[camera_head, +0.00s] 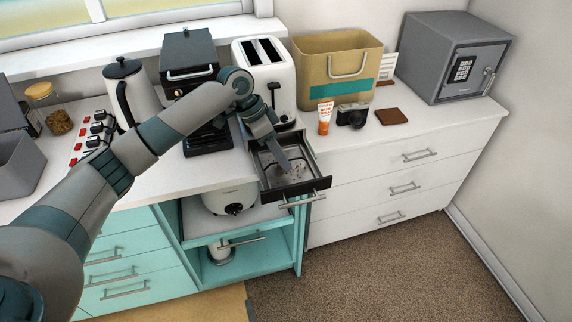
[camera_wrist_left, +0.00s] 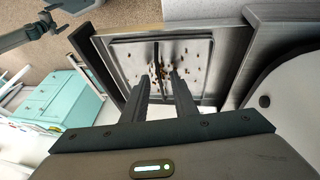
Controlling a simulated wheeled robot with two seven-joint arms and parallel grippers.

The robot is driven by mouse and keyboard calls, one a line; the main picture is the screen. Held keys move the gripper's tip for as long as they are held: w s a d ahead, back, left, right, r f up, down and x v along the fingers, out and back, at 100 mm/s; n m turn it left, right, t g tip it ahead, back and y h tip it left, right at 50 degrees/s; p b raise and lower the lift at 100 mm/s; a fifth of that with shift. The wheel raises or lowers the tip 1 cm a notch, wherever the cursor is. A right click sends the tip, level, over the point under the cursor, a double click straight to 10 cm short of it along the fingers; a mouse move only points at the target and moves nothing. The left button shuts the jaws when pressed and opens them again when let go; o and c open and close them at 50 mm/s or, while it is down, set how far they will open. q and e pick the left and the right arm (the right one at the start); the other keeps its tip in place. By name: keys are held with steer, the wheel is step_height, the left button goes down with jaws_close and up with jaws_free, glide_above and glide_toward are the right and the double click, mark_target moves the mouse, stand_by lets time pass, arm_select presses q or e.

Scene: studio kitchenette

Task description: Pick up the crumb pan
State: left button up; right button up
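The crumb pan (camera_head: 284,168) is a shallow metal tray with brown crumbs on it, lying inside a dark pulled-out drawer (camera_head: 323,184) below the white toaster (camera_head: 262,72). In the left wrist view the pan (camera_wrist_left: 198,68) fills the space ahead of the fingers, with a dark strip down its middle. My left gripper (camera_head: 284,163) points down into the drawer. In the left wrist view the left gripper (camera_wrist_left: 160,80) has its two fingers a little apart with a gap between them. Whether the fingertips touch the pan is unclear. My right gripper (camera_wrist_left: 57,27) appears small at top left, apart from the pan.
An orange-and-white tube (camera_head: 325,118), a camera (camera_head: 353,115) and a brown coaster (camera_head: 391,116) lie right of the drawer. A tan bin (camera_head: 310,70) and grey safe (camera_head: 450,58) stand behind. A white cooker (camera_head: 230,199) sits below left. The drawer walls closely surround the pan.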

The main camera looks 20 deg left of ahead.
arm_select(q)
steer(key=shift+f, duration=0.1)
arm_select(e)
steer(key=shift+w, duration=0.4)
arm_select(q)
jaws_close()
arm_select(e)
steer(key=shift+s, duration=0.1)
